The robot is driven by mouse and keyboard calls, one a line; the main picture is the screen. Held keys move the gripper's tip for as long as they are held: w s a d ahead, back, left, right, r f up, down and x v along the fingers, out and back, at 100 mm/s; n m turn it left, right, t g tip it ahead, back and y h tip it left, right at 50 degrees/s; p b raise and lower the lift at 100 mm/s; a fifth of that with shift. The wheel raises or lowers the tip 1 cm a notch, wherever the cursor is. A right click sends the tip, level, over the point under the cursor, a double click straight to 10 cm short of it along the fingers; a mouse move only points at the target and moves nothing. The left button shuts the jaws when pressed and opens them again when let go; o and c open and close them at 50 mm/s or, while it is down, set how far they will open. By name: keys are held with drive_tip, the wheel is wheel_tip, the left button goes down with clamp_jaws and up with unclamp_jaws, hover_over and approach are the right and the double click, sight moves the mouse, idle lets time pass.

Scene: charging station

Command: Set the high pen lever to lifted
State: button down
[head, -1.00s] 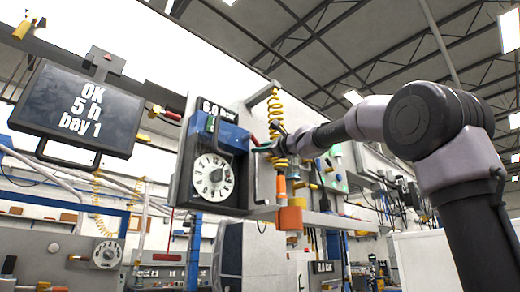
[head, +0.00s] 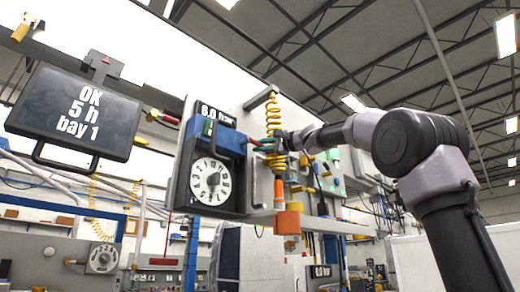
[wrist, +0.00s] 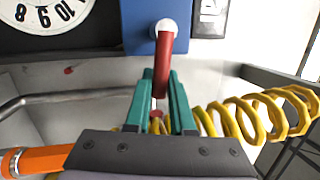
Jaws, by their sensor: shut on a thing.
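The chart recorder (head: 240,180) hangs on the grey panel, with a blue block (head: 228,138) above its round white dial (head: 211,181). The dial also shows at the top left of the wrist view (wrist: 35,12). In the wrist view a red lever (wrist: 166,58) with a pale round end sticks out from the blue block (wrist: 185,35). My gripper (wrist: 160,85) has its teal fingers shut on this lever, one on each side. In the head view my gripper (head: 262,144) is at the right side of the blue block, and the lever is mostly hidden there.
A yellow coiled hose (head: 273,115) hangs close beside my gripper and runs right in the wrist view (wrist: 250,115). An orange fitting (head: 288,220) hangs below. A grey rail (wrist: 60,98) crosses the wrist view at left. A dark display (head: 75,110) hangs far left.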

drive_tip(key=shift+r+n, duration=0.25)
drive_tip(key=shift+n, duration=0.35)
drive_tip(key=shift+g, duration=0.3)
drive_tip(key=c, duration=0.8)
unclamp_jaws()
drive_tip(key=shift+o, duration=0.2)
drive_tip(key=v, duration=1)
drive_tip(key=shift+s+d, duration=0.25)
drive_tip(key=shift+d, duration=0.05)
drive_tip(key=shift+f, duration=0.1)
